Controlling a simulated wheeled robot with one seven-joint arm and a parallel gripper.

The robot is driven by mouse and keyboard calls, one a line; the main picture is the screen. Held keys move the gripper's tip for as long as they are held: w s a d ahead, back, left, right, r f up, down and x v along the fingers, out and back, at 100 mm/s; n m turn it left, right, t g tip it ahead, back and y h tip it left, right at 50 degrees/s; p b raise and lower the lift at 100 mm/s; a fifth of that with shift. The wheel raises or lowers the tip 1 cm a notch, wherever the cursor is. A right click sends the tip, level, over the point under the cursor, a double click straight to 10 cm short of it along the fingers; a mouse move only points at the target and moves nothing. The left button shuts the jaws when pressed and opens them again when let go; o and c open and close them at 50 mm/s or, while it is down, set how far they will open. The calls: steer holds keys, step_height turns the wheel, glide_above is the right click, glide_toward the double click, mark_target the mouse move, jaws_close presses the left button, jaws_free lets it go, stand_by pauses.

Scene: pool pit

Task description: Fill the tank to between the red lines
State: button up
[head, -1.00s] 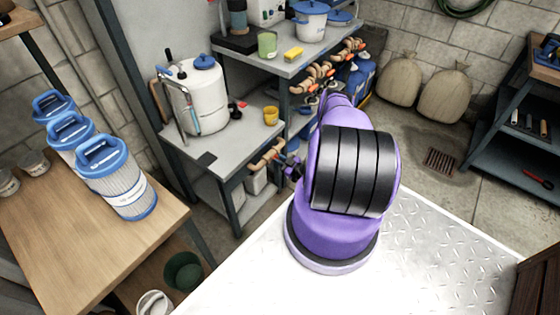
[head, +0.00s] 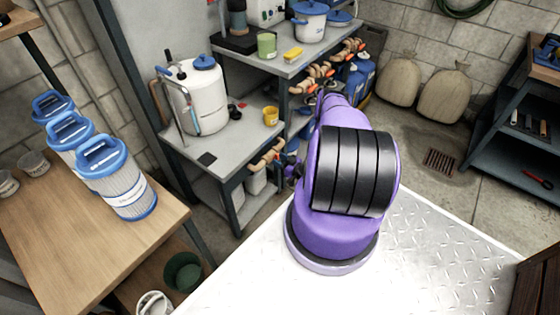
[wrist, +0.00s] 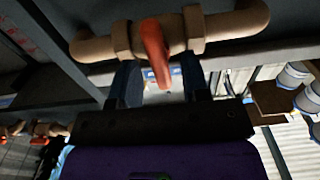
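The white tank (head: 203,98) with a blue cap stands upright on the low grey bench. A thin upright tube (head: 182,122) runs along its left side. Red lines and a liquid level cannot be made out. In the wrist view, a brown pipe with a valve (wrist: 180,32) crosses the top, and its red lever (wrist: 156,55) hangs down towards my gripper (wrist: 160,88). My two dark fingers are apart, one on each side of the lever's line. Contact with the lever cannot be told. In the head view my arm largely hides the gripper, beside the bench's right end.
Several brown pipes with orange-handled valves (head: 327,70) run along the taller shelf (head: 262,57). A yellow cup (head: 271,116) stands on the low bench (head: 214,150). Blue-topped filter cartridges (head: 117,178) stand on the wooden table (head: 65,235). Floor is free near the sacks (head: 443,95).

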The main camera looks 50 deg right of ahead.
steer(key=s, duration=1)
steer(key=shift+s+d, duration=0.4)
steer(key=shift+s, duration=0.1)
